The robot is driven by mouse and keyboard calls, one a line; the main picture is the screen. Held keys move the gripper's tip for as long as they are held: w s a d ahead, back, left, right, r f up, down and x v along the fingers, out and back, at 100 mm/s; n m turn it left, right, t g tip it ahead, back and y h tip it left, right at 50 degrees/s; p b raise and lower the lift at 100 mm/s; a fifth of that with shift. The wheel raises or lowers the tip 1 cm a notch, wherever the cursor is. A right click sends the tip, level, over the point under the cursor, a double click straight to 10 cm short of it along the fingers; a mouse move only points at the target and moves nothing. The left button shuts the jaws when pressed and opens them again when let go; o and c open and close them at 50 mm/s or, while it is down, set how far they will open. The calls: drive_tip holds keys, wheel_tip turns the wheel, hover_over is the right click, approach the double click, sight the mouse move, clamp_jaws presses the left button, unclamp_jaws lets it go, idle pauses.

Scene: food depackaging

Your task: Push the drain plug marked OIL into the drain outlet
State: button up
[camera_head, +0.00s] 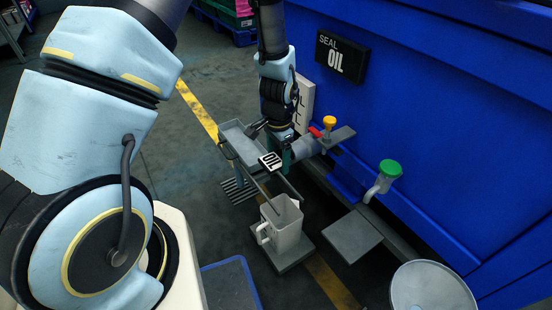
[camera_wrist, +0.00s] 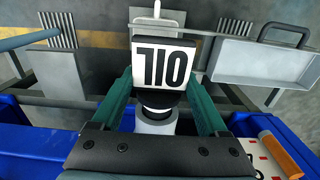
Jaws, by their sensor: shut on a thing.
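The drain plug (camera_head: 270,161) with a white square tag reading OIL is at my gripper (camera_head: 280,150), which points down beside the blue tank. In the wrist view the plug (camera_wrist: 163,62) sits between the two green fingers of my gripper (camera_wrist: 165,95), which are shut on it. A black collar shows under the tag. A light grey cylinder (camera_wrist: 157,123) lies in line behind the collar, on the tank side. In the head view a grey drain outlet pipe (camera_head: 304,147) comes from the tank next to my gripper. I cannot tell whether the plug is inside the outlet.
A SEAL OIL sign (camera_head: 342,56) hangs on the blue tank (camera_head: 440,100). A red lever (camera_head: 315,132) and yellow knob (camera_head: 329,121) are close to my gripper. A pitcher (camera_head: 281,228) stands below; a grey tray (camera_head: 236,133) lies left. A green-capped outlet (camera_head: 389,168) is to the right.

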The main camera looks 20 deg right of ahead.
drive_tip(key=shift+w+d, duration=0.15)
drive_tip(key=shift+d, duration=0.65)
drive_tip(key=o, duration=1.4)
drive_tip(key=shift+c, duration=0.2)
drive_tip(key=shift+r, duration=0.1)
wheel_tip(320, 180, up, 11)
drive_tip(key=shift+f+p, duration=0.2)
drive_tip(key=shift+p, duration=0.55)
